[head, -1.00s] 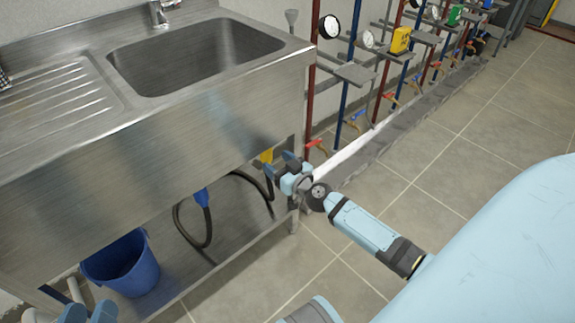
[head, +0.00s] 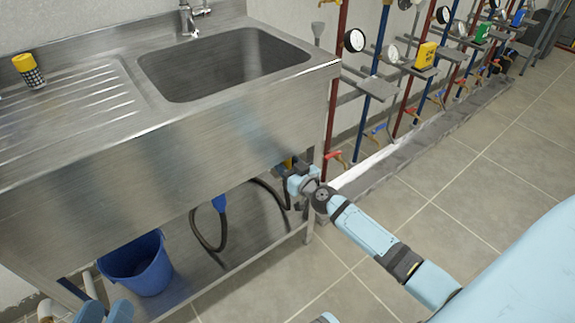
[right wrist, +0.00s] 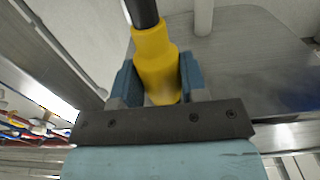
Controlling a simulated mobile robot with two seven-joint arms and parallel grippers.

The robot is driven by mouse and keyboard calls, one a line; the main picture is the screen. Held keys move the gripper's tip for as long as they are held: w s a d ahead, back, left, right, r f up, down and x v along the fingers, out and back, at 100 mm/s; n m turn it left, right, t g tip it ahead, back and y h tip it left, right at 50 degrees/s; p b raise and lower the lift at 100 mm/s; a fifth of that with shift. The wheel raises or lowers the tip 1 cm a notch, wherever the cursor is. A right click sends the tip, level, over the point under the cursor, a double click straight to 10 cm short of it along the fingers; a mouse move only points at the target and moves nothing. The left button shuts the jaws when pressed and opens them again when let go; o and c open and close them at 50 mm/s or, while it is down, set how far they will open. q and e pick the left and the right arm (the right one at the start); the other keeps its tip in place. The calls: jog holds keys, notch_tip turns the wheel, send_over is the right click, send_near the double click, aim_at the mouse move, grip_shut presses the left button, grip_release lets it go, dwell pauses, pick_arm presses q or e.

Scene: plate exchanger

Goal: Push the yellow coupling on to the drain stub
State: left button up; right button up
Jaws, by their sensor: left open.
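The yellow coupling (right wrist: 156,68), with a black hose (right wrist: 143,14) joined to it, lies between the blue fingers of my right gripper (right wrist: 158,82) in the right wrist view. Both fingers sit close against its sides. My left gripper (head: 103,312) is open and empty at the bottom left. I cannot make out the drain stub; the sink front hides the space behind it in the head view.
A steel sink (head: 170,165) overhangs a low shelf with a blue bucket (head: 140,265). A blue connector (head: 219,203) hangs there on a black hose. Red and blue pipes with gauges stand at the right. A yellow-and-black container (head: 29,70) stands on the drainboard. The tiled floor is clear.

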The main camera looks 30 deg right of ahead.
grip_shut()
jog(key=shift+f, duration=0.25)
jog(key=shift+f+b, duration=0.3)
jog(key=shift+b, duration=0.1)
dwell(0.4)
